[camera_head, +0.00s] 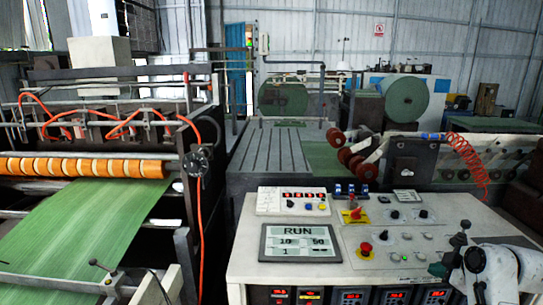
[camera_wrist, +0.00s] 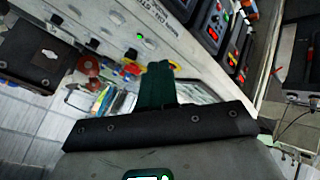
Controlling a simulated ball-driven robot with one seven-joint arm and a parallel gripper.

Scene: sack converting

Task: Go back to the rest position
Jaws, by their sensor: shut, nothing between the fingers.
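My gripper (camera_wrist: 158,68) shows in the wrist view as two dark green fingers pressed together, with nothing between them. The control desk (camera_head: 240,235) is below and beyond the fingers. In the head view my white arm reaches in at the lower right, over the right end of the desk. The gripper end there is dark and small, and its fingertips are hard to make out. The desk's screen (camera_head: 300,243) reads RUN. A red mushroom button on a yellow plate (camera_head: 355,216) and another red button (camera_head: 365,249) stand on the desk top.
A sack machine with orange rollers (camera_head: 80,167) and green sheet (camera_head: 85,230) stands at the left. Red rollers (camera_head: 356,160) and a coiled red hose (camera_head: 468,155) are behind the desk. Large green rolls (camera_head: 406,99) stand at the back. An orange cable (camera_head: 201,235) hangs left of the desk.

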